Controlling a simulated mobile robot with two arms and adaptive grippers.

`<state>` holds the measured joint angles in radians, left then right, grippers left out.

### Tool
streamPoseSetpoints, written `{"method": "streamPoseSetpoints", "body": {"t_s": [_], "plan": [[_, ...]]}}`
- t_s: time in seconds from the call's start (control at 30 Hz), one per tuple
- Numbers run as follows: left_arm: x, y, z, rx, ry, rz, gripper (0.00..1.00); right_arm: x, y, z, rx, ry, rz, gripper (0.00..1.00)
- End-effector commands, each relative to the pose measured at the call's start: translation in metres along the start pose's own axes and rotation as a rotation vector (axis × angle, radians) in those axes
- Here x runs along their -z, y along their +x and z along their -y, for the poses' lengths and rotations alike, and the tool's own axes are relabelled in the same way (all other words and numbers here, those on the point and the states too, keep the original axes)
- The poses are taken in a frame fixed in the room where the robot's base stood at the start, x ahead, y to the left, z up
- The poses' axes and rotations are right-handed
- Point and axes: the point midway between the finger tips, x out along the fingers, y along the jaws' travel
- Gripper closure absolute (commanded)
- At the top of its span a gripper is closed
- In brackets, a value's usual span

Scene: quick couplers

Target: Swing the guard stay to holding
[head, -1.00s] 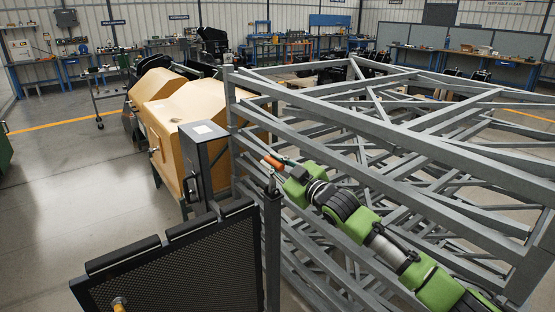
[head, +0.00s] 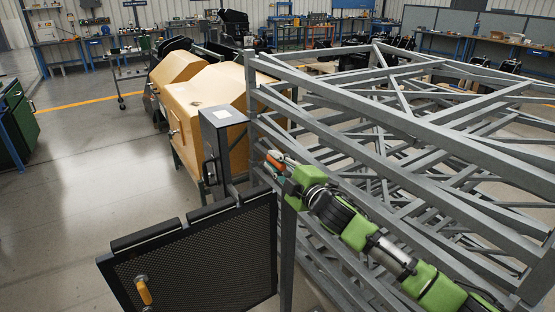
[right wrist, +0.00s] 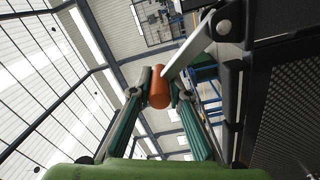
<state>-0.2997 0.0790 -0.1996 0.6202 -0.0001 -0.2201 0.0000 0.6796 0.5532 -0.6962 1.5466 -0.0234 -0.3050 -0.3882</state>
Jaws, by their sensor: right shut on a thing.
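The guard is a black mesh panel (head: 205,262) with a yellow handle (head: 143,290), at the lower left of the head view. The guard stay is a flat grey bar (right wrist: 190,50) with an orange grip (right wrist: 159,88) at its end. In the right wrist view the bar slants up to a round pivot at a dark frame. My right gripper (head: 280,165) is shut on the orange grip (head: 274,160), near the panel's upper right corner. The grip sits between both fingertips in the right wrist view (right wrist: 159,95). My left gripper is out of view.
A large grey steel frame rack (head: 400,130) fills the right, close beside my right arm. A grey box on a post (head: 222,117) and a tan machine housing (head: 200,95) stand behind the guard. Open floor (head: 80,190) lies at the left.

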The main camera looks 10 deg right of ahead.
Motion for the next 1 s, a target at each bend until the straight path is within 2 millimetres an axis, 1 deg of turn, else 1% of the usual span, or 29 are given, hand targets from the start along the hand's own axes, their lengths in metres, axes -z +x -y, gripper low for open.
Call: {"method": "streamPoseSetpoints", "body": {"t_s": [0.13,0.53,0.57,0.6,0.63,1.0], "plan": [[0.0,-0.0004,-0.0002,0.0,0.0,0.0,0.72,-0.0018,-0.0001,-0.0004,-0.002,-0.029,0.006,1.0],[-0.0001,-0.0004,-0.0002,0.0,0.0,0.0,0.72,-0.0012,-0.0001,0.0012,0.0,-0.033,0.005,1.0],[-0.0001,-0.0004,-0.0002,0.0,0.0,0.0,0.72,-0.0012,-0.0001,0.0013,0.0,-0.033,0.005,0.8],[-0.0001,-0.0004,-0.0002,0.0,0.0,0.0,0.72,-0.0012,-0.0001,0.0014,0.0,-0.033,0.005,0.7],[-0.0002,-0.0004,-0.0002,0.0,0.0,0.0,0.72,-0.0011,-0.0001,0.0014,0.0,-0.032,0.005,0.66],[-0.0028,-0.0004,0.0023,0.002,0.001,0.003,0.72,0.0005,-0.0017,0.0015,0.0,-0.028,0.001,0.66]]}}
